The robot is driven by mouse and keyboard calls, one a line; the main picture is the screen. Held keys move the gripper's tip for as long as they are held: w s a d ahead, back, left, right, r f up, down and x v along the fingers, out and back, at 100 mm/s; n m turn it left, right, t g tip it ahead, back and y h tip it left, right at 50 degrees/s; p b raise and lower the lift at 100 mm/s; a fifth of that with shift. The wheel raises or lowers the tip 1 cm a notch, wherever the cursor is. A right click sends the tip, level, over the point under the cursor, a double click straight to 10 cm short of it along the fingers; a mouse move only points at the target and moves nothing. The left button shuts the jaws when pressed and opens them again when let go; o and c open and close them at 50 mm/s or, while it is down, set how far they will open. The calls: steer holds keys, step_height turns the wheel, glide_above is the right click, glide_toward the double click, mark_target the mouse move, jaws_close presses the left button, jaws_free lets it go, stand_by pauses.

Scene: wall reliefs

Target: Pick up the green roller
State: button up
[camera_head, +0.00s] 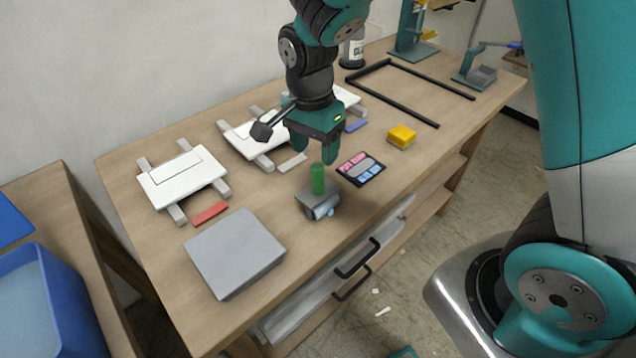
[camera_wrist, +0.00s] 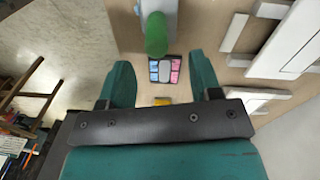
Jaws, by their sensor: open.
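The green roller (camera_head: 318,178) stands upright on a small grey block-like holder (camera_head: 311,203) near the table's front edge. My gripper (camera_head: 315,150) is above the table, just above and behind the roller in the head view. In the wrist view my gripper (camera_wrist: 165,80) has its two teal fingers spread wide with nothing between them. The roller lies beyond the fingertips, apart from them.
A palette with pink and blue pads (camera_head: 361,168) and a yellow block (camera_head: 401,136) lie right of the roller. A grey slab (camera_head: 235,252) lies to the left. White panels on grey bars (camera_head: 183,177) and a black frame (camera_head: 400,95) occupy the back.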

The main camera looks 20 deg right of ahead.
mark_target(318, 176)
steer(key=f, duration=0.2)
steer(key=f+p, duration=0.1)
steer(key=f, duration=0.4)
steer(key=shift+s+d+f, duration=0.2)
steer(key=shift+s, duration=0.15)
jaws_close()
steer(key=shift+r, duration=0.1)
step_height(318, 176, up, 20)
steer(key=shift+b, duration=0.45)
